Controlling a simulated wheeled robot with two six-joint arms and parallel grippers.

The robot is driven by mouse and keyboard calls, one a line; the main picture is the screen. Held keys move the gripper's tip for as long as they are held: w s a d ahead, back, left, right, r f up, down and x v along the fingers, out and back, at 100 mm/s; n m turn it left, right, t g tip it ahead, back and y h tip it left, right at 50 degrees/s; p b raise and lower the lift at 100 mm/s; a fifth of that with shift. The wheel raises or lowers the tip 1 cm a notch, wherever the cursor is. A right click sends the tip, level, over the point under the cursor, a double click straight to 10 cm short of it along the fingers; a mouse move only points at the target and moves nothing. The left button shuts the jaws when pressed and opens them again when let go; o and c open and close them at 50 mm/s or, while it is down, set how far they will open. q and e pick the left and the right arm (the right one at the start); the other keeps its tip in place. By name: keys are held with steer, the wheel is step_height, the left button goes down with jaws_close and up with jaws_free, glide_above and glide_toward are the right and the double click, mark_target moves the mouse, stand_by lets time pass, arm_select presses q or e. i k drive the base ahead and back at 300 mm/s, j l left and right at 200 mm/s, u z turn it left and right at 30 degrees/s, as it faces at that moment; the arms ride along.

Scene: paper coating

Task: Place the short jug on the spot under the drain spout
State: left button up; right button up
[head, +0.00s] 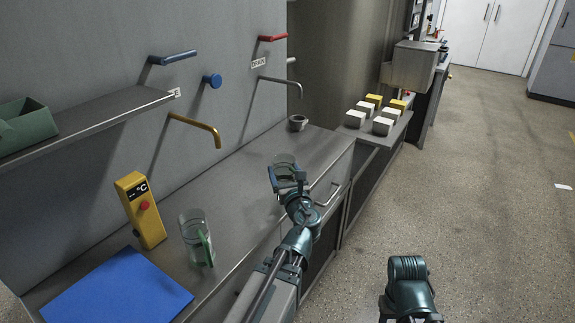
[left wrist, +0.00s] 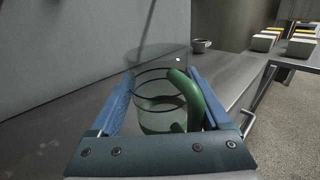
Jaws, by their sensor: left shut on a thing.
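The short jug (head: 284,160) is clear glass and is held at the front edge of the steel counter, in the middle of the head view. My left gripper (head: 287,176) is shut on it. In the left wrist view the jug (left wrist: 155,88) stands between the two blue fingers, with its green handle (left wrist: 188,95) towards the right finger. The grey drain spout (head: 281,80) comes out of the wall beside a DRAIN label (head: 258,62). Its tip hangs beyond the jug. Whether the jug touches the counter, I cannot tell. My right gripper is not in view.
A small grey bowl (head: 298,123) stands on the counter near the spout's tip. A taller glass jug (head: 196,238), a yellow thermometer unit (head: 140,210) and a blue sheet (head: 118,290) are at the near left. A brass spout (head: 195,123) juts over the counter. White and yellow blocks (head: 382,126) sit beyond.

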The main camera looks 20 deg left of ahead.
mark_target(304, 149)
steer(key=k+l, duration=0.1)
steer(key=i+l+u, duration=0.45)
steer(key=i+l, duration=0.75)
steer(key=i+j+u, duration=0.05)
